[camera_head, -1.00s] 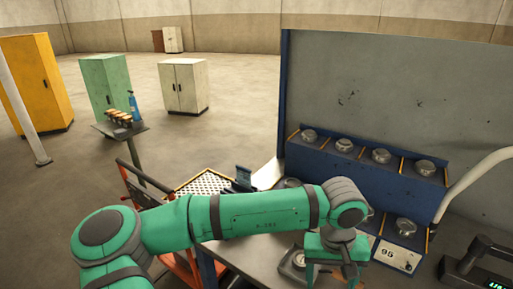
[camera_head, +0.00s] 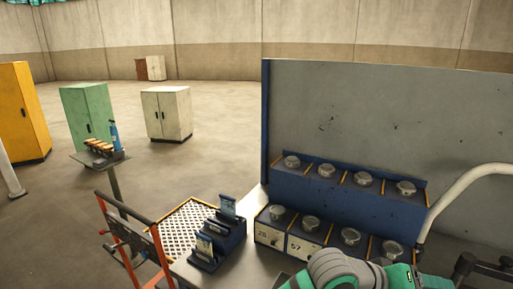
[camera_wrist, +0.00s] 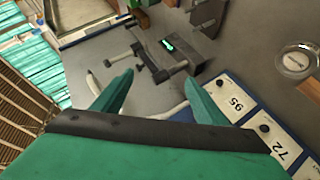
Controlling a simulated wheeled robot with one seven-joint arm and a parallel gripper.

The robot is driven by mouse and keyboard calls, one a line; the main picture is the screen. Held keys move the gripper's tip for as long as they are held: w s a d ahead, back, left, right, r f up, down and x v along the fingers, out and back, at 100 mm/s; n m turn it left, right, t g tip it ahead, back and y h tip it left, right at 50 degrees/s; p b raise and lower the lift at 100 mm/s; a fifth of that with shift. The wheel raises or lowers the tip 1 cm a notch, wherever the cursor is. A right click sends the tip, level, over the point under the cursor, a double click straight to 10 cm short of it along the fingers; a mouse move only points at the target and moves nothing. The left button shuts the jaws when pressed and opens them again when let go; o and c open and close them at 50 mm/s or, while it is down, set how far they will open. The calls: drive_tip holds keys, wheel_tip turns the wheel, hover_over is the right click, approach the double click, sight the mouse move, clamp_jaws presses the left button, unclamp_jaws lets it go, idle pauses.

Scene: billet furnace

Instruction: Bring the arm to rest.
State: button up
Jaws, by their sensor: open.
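My gripper (camera_wrist: 157,92) shows in the wrist view with its two green fingers spread apart. Nothing is between the fingertips. Beyond them lie the grey bench top and a dark device with a lit green display (camera_wrist: 167,46). In the head view only part of my green arm shows at the bottom right edge, and the gripper itself is out of that picture.
A blue two-tier rack (camera_head: 345,204) with several round metal pieces stands against the grey panel (camera_head: 370,125). A blue holder with upright cards (camera_head: 217,243) sits at its left. A curved pale tube (camera_head: 455,195) rises at the right. Open floor lies behind, before the cabinets.

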drive_tip(key=w+a+r+n+t+h, duration=0.3)
drive_tip(key=w+a+n+t+h, duration=0.25)
drive_tip(key=t, duration=0.45)
drive_tip(key=s+a+f+n+t+y, duration=0.3)
drive_tip(key=a+f+n+t+y, duration=0.5)
drive_tip(key=a+f+y, duration=0.45)
drive_tip(key=s+a+f+m+g+y, duration=0.15)
drive_tip(key=s+a+f+y, duration=0.25)
drive_tip(key=s+a+f, duration=0.9)
drive_tip(key=s+a+f+m+g+y, duration=0.1)
drive_tip(key=s+a+m, duration=0.2)
drive_tip(key=s, duration=0.4)
drive_tip(key=s+a+f+m+y, duration=0.1)
drive_tip(key=s+a+f+m, duration=0.1)
drive_tip(key=s+a, duration=0.3)
drive_tip(key=s+m, duration=0.1)
drive_tip(key=s, duration=0.1)
drive_tip(key=shift+s+m+g, duration=0.35)
drive_tip(key=shift+m, duration=0.05)
